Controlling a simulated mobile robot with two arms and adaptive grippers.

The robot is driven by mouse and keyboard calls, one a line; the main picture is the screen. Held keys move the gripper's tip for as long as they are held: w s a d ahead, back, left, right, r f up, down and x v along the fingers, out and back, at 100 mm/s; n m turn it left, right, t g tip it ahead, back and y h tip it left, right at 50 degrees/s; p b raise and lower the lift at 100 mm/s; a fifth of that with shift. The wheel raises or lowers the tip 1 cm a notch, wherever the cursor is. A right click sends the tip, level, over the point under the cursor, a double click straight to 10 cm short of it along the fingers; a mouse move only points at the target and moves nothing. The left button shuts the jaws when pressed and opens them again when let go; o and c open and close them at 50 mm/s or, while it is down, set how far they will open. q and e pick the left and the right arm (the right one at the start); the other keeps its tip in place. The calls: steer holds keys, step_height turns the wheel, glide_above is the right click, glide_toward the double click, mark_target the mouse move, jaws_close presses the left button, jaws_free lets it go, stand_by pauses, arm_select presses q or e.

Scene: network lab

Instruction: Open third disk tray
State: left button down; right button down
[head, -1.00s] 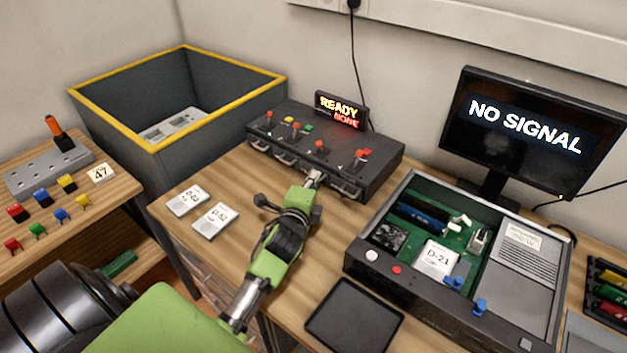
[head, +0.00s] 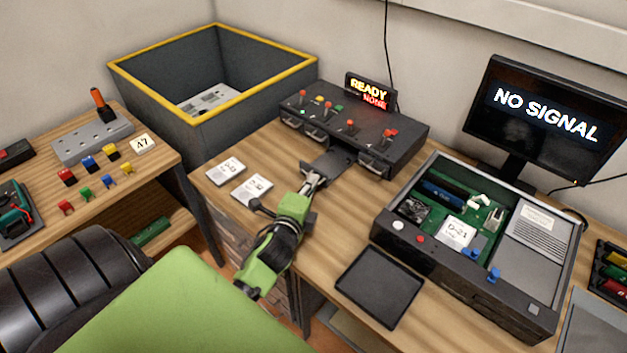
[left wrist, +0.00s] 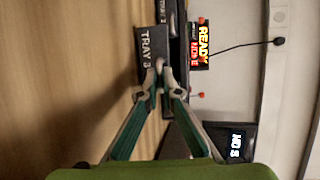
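The disk unit (head: 355,124) is a dark box with several front trays and red and green switches on top. Its third tray (head: 338,158) is drawn out toward me and looks empty. In the left wrist view the tray (left wrist: 150,42) carries the label "TRAY 3". My left gripper (head: 313,180) is at the front of this tray, and its fingertips (left wrist: 160,66) come together on the handle, which they mostly hide. The other trays are shut. The right gripper is not in view.
Two labelled disks (head: 252,190) lie left of the gripper. A black mat-like tray (head: 380,287) lies in front. An open computer case (head: 450,270) stands to the right, and a yellow-rimmed bin (head: 250,110) at the back left.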

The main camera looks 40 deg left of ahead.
arm_select(q)
steer(key=c, duration=2.2)
jaws_free()
steer(key=shift+w, duration=0.1)
steer(key=shift+c, duration=0.2)
steer(key=v, duration=1.2)
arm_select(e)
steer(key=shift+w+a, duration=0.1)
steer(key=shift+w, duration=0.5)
